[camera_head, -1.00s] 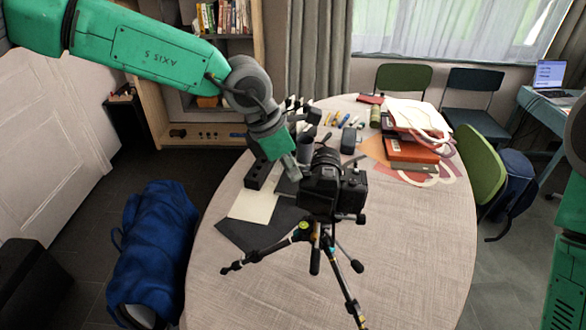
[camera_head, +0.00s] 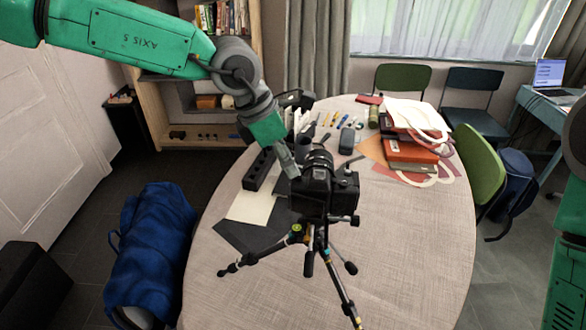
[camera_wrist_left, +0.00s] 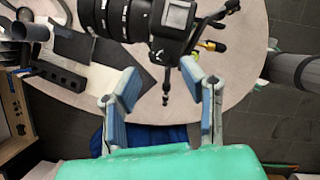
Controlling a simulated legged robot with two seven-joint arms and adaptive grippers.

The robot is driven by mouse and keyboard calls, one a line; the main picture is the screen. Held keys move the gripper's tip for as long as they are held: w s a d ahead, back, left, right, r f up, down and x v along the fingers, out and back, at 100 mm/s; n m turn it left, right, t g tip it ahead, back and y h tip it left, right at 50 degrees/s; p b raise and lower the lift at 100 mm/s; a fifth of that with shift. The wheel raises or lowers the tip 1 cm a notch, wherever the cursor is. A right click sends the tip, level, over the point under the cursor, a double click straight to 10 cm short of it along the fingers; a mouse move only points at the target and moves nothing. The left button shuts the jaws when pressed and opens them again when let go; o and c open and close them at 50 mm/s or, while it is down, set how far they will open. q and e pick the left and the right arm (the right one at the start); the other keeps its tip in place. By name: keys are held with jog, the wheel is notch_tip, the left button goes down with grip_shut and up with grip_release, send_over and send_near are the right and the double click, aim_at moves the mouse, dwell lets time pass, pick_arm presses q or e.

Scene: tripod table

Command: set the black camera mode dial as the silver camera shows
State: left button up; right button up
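A black camera (camera_head: 318,190) stands on a small black tripod (camera_head: 322,255) on the table. In the left wrist view the black camera (camera_wrist_left: 150,18) shows at the top with its lens to the left. I cannot make out its mode dial setting. My left gripper (camera_head: 291,168) is just beside and behind the camera's left side, partly hidden by it. In the left wrist view my left gripper (camera_wrist_left: 160,82) has its two fingers spread with nothing between them, below the camera. I cannot make out a silver camera. My right gripper is out of view.
The round table (camera_head: 400,260) also holds a long black block (camera_head: 260,168), dark and cream sheets (camera_head: 255,205), pens, and a stack of books (camera_head: 408,152) with a white bag. A blue bag (camera_head: 150,245) is on the floor. The table's front right is clear.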

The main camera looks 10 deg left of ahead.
pick_arm(q)
jog(key=v, duration=0.8)
jog(key=shift+r, duration=0.35)
jog(key=shift+s, duration=0.1)
